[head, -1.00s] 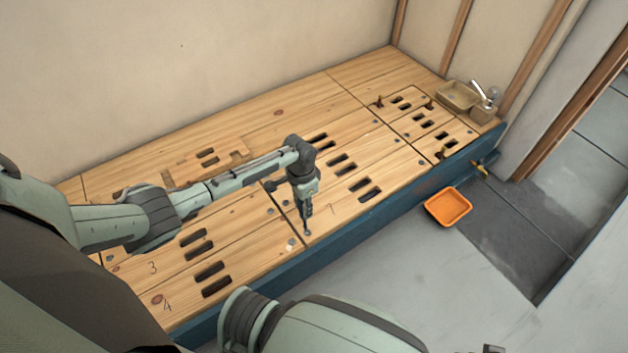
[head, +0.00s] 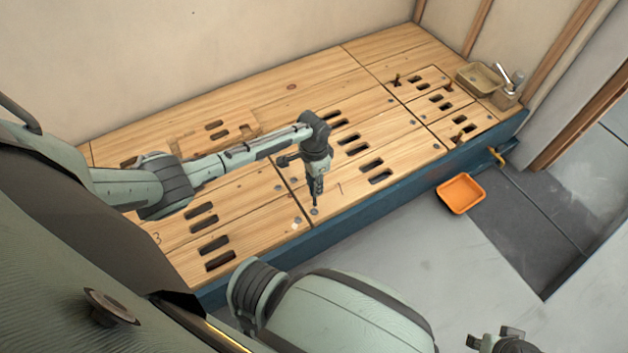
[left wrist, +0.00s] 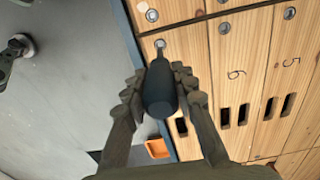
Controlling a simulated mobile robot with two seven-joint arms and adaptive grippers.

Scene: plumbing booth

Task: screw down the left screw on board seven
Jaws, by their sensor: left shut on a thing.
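Board seven (head: 352,198) is the front plank with a faint 7, along the blue edge. Its left screw (left wrist: 160,43) is a grey disc near the plank's left end; it also shows in the head view (head: 314,211). My left gripper (head: 316,184) is shut on a dark-handled screwdriver (left wrist: 160,92), which points down over this screw. The tip meets or almost meets the screw head; exact seating is unclear. In the left wrist view both fingers flank the handle. My right gripper (head: 503,341) is partly visible at the bottom right; its jaws are unclear.
Slotted boards with more screws surround board seven. A small white piece (head: 295,226) lies to its left. An orange tray (head: 461,194) is on the floor. A beige basin (head: 480,78) stands at the far right corner.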

